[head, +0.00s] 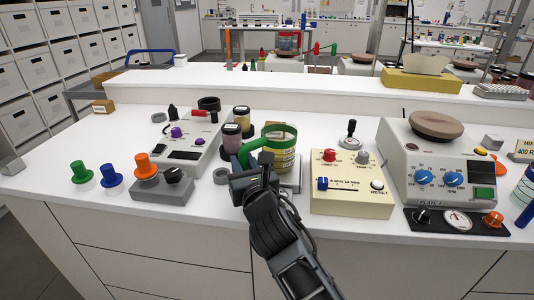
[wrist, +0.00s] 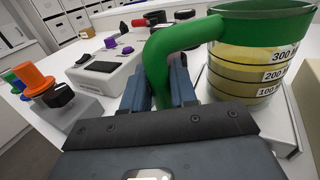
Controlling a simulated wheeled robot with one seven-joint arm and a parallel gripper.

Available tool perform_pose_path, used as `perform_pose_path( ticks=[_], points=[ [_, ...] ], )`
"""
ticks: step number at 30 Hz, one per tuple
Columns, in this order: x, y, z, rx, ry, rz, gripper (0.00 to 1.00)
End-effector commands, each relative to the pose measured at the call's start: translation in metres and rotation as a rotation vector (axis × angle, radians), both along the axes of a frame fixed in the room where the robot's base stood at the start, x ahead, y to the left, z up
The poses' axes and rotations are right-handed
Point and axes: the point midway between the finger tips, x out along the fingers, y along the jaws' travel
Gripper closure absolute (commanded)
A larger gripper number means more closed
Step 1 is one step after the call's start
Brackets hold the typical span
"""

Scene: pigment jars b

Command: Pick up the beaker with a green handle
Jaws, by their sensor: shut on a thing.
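The beaker (head: 283,158) has a green rim band and a green handle, with dark graduation lines and yellowish contents. It stands upright on or just over a pale plate on the bench in the head view. In the wrist view the beaker (wrist: 243,75) fills the right side, with labels 100 to 300. My gripper (head: 249,172) is at the beaker's left side, shut on the green handle (wrist: 160,55). In the wrist view my gripper's fingers (wrist: 163,85) lie on both sides of the handle's lower part. Whether the base touches the plate is hard to tell.
Two pigment jars (head: 232,137) stand close behind and left of the gripper. A grey box with an orange knob (head: 146,164) is left. A cream control box (head: 351,184) is close on the right, with a hotplate device (head: 436,165) beyond. A raised shelf runs behind.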

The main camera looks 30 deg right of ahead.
Motion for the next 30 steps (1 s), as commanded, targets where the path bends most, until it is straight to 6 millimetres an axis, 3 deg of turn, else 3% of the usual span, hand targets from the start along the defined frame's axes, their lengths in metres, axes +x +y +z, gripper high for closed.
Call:
perform_pose_path(
  ticks=[3, 22, 30],
  points=[
    [0.0, 0.0, 0.0, 0.0, 0.0, 0.0, 1.0],
    [0.0, 0.0, 0.004, -0.001, -0.004, 0.0, 1.0],
    [0.0, 0.0, 0.03, -0.002, -0.007, 0.0, 1.0]
  ],
)
